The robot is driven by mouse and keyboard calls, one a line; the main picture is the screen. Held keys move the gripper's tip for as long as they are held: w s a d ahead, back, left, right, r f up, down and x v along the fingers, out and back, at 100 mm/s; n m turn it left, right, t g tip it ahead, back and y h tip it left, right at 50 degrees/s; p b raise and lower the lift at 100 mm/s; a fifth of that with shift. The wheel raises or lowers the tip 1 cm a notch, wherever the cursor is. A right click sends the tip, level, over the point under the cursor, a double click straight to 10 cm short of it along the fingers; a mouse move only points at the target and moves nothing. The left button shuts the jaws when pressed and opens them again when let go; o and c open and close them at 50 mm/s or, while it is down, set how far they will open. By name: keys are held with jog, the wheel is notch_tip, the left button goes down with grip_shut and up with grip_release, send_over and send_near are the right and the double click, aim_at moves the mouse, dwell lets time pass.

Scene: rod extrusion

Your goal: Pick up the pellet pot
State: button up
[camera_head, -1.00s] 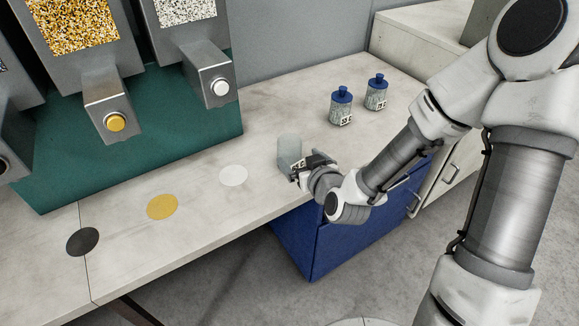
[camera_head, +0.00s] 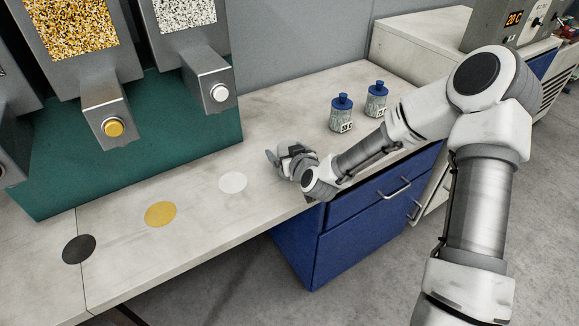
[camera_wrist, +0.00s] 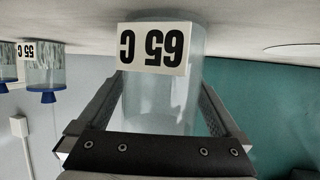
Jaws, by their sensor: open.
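The pellet pot (camera_wrist: 160,95) is a clear, empty-looking open cylinder with a white label reading 65 C. In the wrist view, which is upside down, it stands on the worktop between the two fingers of my gripper (camera_wrist: 161,88). The fingers are spread, one on each side of the pot. Whether either finger touches it I cannot tell. In the head view my gripper (camera_head: 279,158) is low over the worktop, right of the white disc (camera_head: 232,182), and hides most or all of the pot.
Two blue-capped bottles (camera_head: 341,113) (camera_head: 376,100) stand behind and right of my gripper. Pellet dispensers with a yellow button (camera_head: 113,127) and a white button (camera_head: 219,93) stand at left. Yellow (camera_head: 160,214) and black (camera_head: 79,249) discs mark the worktop (camera_head: 200,232). Blue drawers (camera_head: 345,232) sit below.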

aim_at(289, 141)
jog(key=c, duration=1.5)
jog(key=shift+r, duration=0.2)
jog(key=shift+r, duration=0.6)
jog(key=r, duration=0.1)
jog(key=r+p, duration=0.1)
jog(key=r, duration=0.1)
jog(key=shift+d+r, duration=0.1)
jog(key=shift+d, duration=0.3)
jog(key=shift+s+d+r+p, duration=0.3)
jog(key=shift+d+r, duration=0.7)
jog(key=shift+d, duration=0.8)
jog(key=shift+s+d+r+p, duration=0.2)
jog(key=shift+d+r+p, duration=0.15)
jog(key=shift+d+r, duration=1.1)
jog(key=shift+s+d+r+p, duration=0.3)
jog(key=shift+d+r, duration=0.3)
jog(key=shift+d, duration=1.55)
